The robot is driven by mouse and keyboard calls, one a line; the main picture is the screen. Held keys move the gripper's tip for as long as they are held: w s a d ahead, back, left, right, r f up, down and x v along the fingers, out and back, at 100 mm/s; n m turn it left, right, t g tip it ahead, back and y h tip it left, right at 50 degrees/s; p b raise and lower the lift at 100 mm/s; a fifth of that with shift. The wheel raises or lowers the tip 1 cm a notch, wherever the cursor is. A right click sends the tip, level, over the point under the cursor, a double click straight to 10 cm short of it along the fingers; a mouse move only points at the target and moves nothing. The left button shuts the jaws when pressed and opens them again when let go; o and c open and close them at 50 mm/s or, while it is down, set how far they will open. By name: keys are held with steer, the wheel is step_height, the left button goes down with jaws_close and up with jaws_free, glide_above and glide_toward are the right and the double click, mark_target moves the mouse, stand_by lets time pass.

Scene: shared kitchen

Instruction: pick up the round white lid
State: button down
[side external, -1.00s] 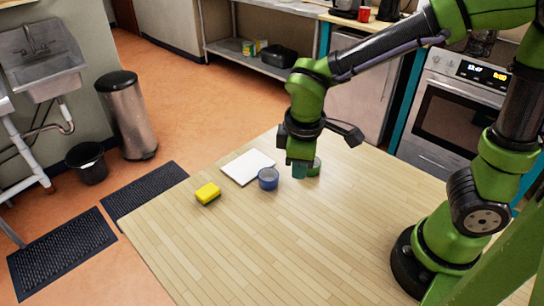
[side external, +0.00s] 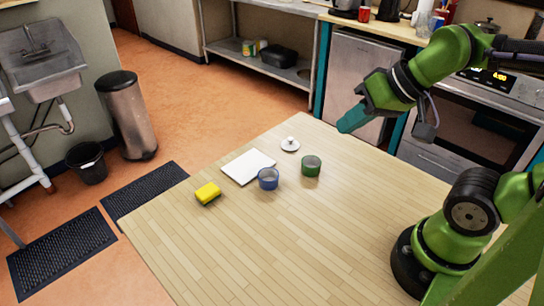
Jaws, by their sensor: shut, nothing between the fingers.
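The round white lid (side external: 290,144) lies flat on the wooden table, knob up, near the far edge. It is behind the green cup and to the right of the white board. My gripper (side external: 345,127) is raised up and to the right of the lid, apart from it. Its teal fingers point down and left, and they are shut and empty.
A blue cup (side external: 268,183) and a green cup (side external: 311,170) stand in front of the lid. A white board (side external: 240,170) and a yellow sponge (side external: 208,197) lie to the left. The front of the table (side external: 260,255) is clear.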

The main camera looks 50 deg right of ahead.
steer(key=c, duration=1.8)
jaws_free()
steer(key=o, duration=1.5)
steer(key=shift+c, duration=0.2)
